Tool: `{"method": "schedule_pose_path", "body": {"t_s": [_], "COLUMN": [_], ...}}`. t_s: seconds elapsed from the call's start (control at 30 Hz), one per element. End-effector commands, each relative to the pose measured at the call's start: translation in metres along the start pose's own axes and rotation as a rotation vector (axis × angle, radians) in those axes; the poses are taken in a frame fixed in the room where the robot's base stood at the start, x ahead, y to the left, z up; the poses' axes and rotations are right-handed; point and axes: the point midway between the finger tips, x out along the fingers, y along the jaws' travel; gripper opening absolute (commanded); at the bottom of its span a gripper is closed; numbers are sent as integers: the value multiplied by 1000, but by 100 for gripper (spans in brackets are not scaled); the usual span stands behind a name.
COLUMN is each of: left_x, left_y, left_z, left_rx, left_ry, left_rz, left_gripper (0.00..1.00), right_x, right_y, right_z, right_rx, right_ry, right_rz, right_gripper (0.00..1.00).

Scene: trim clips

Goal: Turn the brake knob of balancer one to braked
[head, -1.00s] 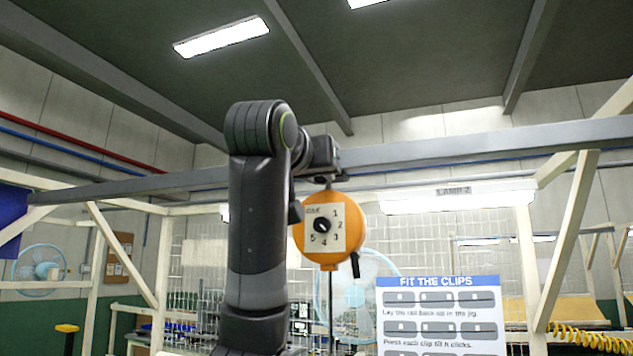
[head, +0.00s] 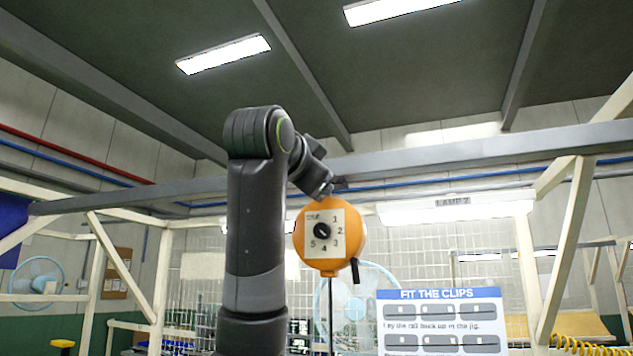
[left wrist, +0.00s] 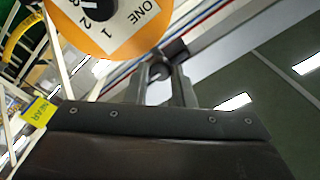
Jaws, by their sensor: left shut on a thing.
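The balancer one (head: 346,258) is an orange round drum hanging below a grey beam. Its pale face plate carries numbers around a black dial (head: 321,231). In the left wrist view the drum (left wrist: 140,38) fills the upper left, with "ONE" on its plate. My left gripper (head: 328,191) is tilted down at the top of the drum. In the left wrist view its fingers (left wrist: 163,80) are shut on a small dark part, seemingly the brake knob (left wrist: 159,70), beside the drum's edge. Its marking and turn position are hidden. My right gripper is out of view.
A grey overhead beam (head: 440,160) runs across just behind and above the drum. A dark cord hangs below the drum. A "FIT THE CLIPS" board (head: 443,320) stands at lower right, and a wire mesh fence (head: 220,270) lies behind.

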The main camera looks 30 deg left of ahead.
Motion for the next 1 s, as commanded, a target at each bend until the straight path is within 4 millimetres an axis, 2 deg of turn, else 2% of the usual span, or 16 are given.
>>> {"method": "schedule_pose_path", "body": {"t_s": [0.67,0.7,0.83,1.0], "left_x": [0,0,0,0], "left_y": [-1,-1,-1,0], "left_z": [-1,-1,0,0], "left_rx": [56,56,55,55], "left_ry": [4,4,3,2], "left_rz": [-1,-1,-1,0], "left_gripper": [0,27,44,44], "right_x": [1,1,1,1], "right_y": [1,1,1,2], "right_z": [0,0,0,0], "right_rx": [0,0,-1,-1], "right_ry": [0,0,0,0], "right_rz": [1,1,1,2], "right_gripper": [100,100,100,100]}}
